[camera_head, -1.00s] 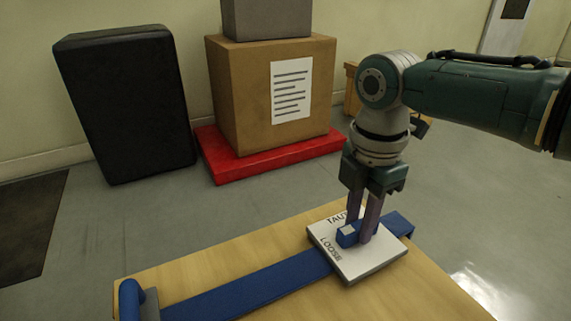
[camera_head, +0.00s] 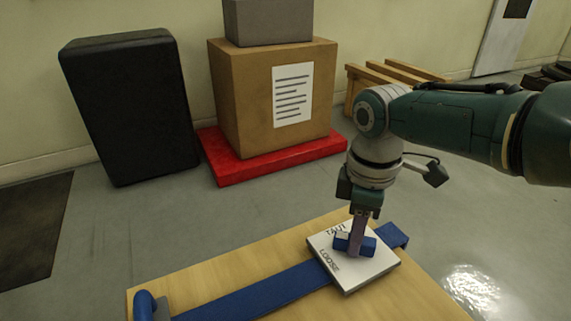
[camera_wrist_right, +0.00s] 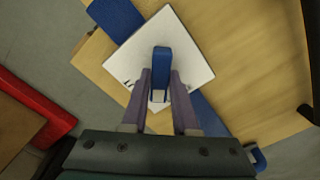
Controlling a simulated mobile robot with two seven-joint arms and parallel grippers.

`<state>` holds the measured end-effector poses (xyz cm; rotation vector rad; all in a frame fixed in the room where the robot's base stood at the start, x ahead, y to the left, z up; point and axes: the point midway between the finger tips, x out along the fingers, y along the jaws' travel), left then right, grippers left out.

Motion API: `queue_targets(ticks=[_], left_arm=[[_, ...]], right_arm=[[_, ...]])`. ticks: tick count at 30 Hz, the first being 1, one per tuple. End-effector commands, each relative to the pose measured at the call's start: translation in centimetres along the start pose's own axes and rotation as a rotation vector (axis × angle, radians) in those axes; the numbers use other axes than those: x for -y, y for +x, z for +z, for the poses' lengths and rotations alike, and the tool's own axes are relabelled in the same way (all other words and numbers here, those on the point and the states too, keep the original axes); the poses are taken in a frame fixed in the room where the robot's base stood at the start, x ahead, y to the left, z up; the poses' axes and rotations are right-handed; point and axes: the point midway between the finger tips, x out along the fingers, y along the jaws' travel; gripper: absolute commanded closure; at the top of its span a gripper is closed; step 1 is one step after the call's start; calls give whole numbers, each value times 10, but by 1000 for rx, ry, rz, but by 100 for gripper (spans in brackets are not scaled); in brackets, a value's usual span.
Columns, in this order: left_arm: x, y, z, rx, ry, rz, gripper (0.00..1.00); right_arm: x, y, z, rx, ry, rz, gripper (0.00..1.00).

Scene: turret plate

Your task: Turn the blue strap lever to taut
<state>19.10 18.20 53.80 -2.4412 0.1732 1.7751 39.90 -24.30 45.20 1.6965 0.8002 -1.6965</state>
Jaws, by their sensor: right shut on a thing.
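The blue lever (camera_head: 369,245) sits on a white plate (camera_head: 372,272) marked TAUT and LOOSE. Its white-marked end lies between the two words, close to TAUT. My right gripper (camera_head: 356,247) points down over the plate, shut on the lever. In the right wrist view, the two fingers of my right gripper (camera_wrist_right: 160,92) flank the lever (camera_wrist_right: 161,63) on both sides near its white end. The plate (camera_wrist_right: 190,40) shows around it; the fingers hide part of the labels. My left gripper is not in view.
A blue strap (camera_head: 262,292) runs under the plate along the wooden table (camera_head: 235,262) to a blue fitting (camera_head: 143,305). Behind are a black case (camera_head: 130,105), a cardboard box (camera_head: 245,100) on a red base (camera_head: 235,172) and a wooden pallet (camera_head: 360,85). Floor between is clear.

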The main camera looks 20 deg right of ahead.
Motion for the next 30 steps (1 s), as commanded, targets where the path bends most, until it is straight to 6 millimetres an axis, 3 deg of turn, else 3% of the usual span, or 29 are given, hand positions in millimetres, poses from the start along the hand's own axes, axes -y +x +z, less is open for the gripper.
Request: queue_targets(ticks=[18, 30], left_arm=[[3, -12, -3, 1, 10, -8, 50], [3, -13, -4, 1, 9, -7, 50]], right_arm=[[0, -1, -1, -1, 562, 0, 100], [0, 0, 0, 0, 775, -1, 100]])
